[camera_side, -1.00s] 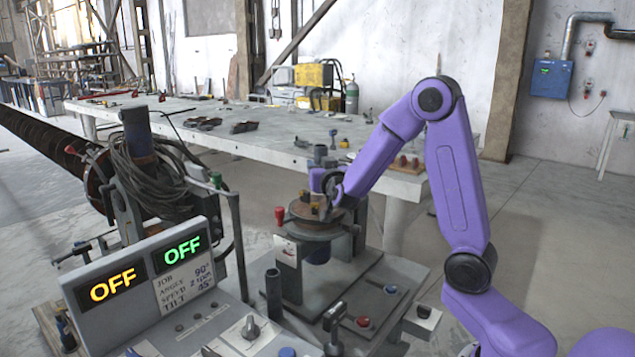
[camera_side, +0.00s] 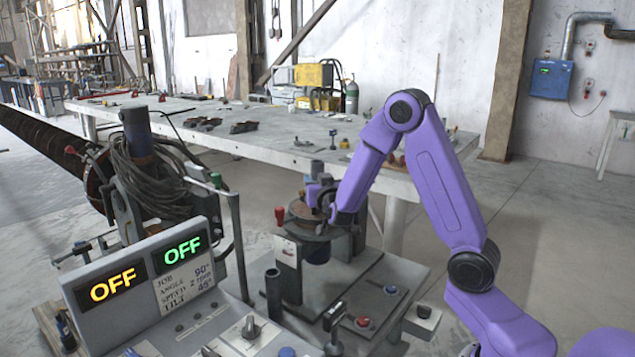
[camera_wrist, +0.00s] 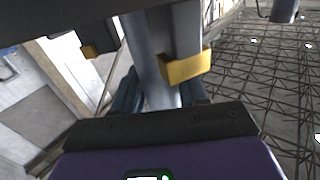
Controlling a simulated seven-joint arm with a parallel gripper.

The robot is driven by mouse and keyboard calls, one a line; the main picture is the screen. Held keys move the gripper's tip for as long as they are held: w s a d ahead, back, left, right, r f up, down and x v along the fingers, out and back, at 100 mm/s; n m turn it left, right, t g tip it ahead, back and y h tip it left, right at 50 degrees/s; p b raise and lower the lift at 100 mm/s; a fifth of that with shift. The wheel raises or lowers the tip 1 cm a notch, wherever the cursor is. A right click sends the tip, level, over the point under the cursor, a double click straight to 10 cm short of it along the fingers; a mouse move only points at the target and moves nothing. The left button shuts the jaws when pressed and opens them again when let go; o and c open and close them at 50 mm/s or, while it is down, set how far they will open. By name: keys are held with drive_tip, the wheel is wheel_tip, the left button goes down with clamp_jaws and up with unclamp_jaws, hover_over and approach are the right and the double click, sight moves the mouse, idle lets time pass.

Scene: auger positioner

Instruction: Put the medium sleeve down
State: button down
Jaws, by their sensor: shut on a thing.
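The medium sleeve, seen as a grey cylinder (camera_wrist: 147,50), stands between my fingers in the wrist view. My gripper (camera_wrist: 157,92) is shut on it. In the side view, my gripper (camera_side: 318,194) is low over the round brown turntable (camera_side: 300,212) of the positioner, near its centre.
A red-knobbed lever (camera_side: 280,215) stands at the turntable's left. The control panel (camera_side: 145,275) shows two OFF displays at front left. The long workbench (camera_side: 270,140) behind holds small parts. Open floor (camera_side: 560,240) lies to the right.

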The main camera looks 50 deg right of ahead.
drive_tip(key=shift+f, duration=0.15)
drive_tip(key=c, duration=0.6)
unclamp_jaws()
